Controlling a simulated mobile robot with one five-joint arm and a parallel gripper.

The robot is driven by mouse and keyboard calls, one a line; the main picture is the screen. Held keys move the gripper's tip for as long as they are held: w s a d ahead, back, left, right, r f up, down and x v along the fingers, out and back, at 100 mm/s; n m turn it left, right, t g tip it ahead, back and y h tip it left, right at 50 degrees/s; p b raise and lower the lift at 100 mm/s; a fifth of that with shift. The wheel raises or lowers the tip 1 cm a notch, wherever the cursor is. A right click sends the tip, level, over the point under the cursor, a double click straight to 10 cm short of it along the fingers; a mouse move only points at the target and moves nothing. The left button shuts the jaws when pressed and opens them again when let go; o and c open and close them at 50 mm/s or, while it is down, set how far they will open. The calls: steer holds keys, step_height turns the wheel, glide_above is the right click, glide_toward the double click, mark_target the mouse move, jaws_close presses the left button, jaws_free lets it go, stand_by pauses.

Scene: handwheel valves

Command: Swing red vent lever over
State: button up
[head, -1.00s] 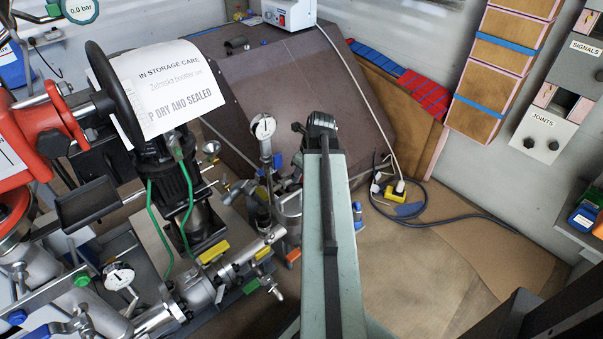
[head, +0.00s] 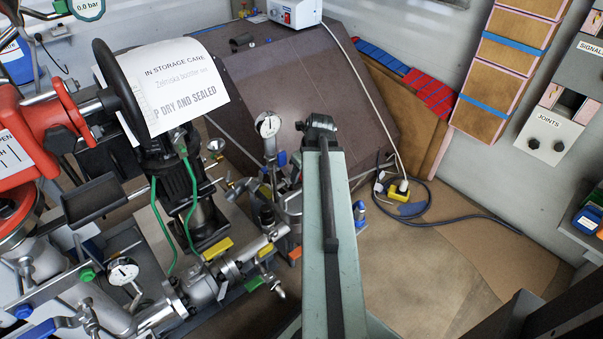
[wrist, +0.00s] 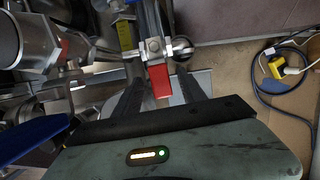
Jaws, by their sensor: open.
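A red-tipped lever (wrist: 160,82) shows in the wrist view, on a metal fitting with a bolt. Its red end points down the picture, toward my gripper's palm. My gripper (wrist: 158,90) is open, with one dark finger on each side of the red end. I cannot tell whether either finger touches it. In the head view my arm covers this spot, so the lever and my fingers are hidden there.
Pipework with a gauge (head: 267,126) and yellow tag (head: 217,248) stands left of my arm. A cable and yellow plug (head: 399,189) lie right, on mostly clear floor.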

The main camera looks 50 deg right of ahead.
step_height(320, 180, up, 6)
steer(key=p, duration=0.5)
steer(key=shift+f, duration=0.15)
steer(key=p+v, duration=0.7)
steer(key=shift+r+p, duration=0.3)
steer(key=shift+r, duration=0.05)
steer(key=shift+s, duration=0.2)
